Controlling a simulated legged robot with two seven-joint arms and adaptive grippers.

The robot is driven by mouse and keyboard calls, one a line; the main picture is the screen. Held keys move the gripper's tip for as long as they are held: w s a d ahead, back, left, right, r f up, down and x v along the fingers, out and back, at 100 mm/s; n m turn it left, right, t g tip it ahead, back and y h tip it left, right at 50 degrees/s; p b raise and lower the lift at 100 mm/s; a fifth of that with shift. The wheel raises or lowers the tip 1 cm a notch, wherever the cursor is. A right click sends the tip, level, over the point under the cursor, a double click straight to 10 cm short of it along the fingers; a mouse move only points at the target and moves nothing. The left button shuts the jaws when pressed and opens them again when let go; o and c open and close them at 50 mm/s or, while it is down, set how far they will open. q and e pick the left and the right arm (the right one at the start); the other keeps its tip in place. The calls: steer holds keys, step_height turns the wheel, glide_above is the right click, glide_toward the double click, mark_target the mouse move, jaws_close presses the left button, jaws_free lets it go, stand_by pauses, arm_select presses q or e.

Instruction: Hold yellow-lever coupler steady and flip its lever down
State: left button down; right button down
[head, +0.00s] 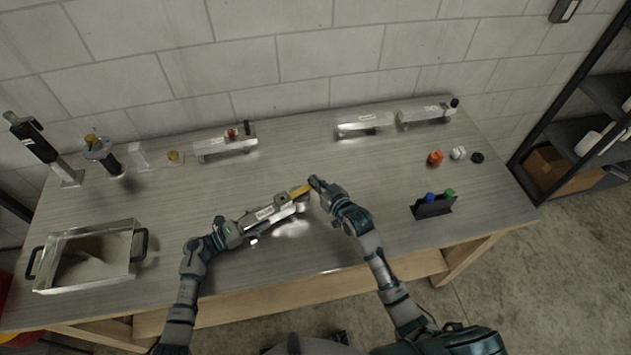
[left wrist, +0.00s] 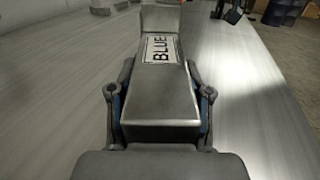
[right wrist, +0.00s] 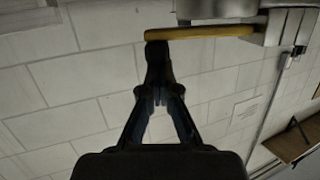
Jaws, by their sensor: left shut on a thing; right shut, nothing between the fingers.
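The yellow-lever coupler (head: 268,213) is a silver metal trailer tongue near the middle front of the table, with a label that reads BLUE in the left wrist view (left wrist: 160,85). Its yellow lever (head: 301,190) is at its right end in the head view; in the right wrist view the lever (right wrist: 200,32) runs across the top. My left gripper (head: 238,231) is shut on the coupler's left end, one finger on each side. My right gripper (head: 316,184) is shut and empty, its tips at the lever's free end; in the right wrist view the tips (right wrist: 157,48) are just under it. Contact is unclear.
Other silver couplers stand at the back: one with a red part (head: 228,144), and two at the back right (head: 365,125) (head: 424,113). A metal tray (head: 135,262) is at the left. A black holder (head: 432,208) and an orange knob (head: 435,158) are at the right.

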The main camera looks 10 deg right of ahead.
arm_select(q)
steer(key=shift+f, duration=0.1)
arm_select(e)
steer(key=shift+f, duration=0.2)
step_height(320, 180, up, 4)
steer(key=v, duration=1)
steer(key=shift+a+r, duration=0.1)
arm_select(q)
steer(key=shift+c, duration=2.1)
jaws_free()
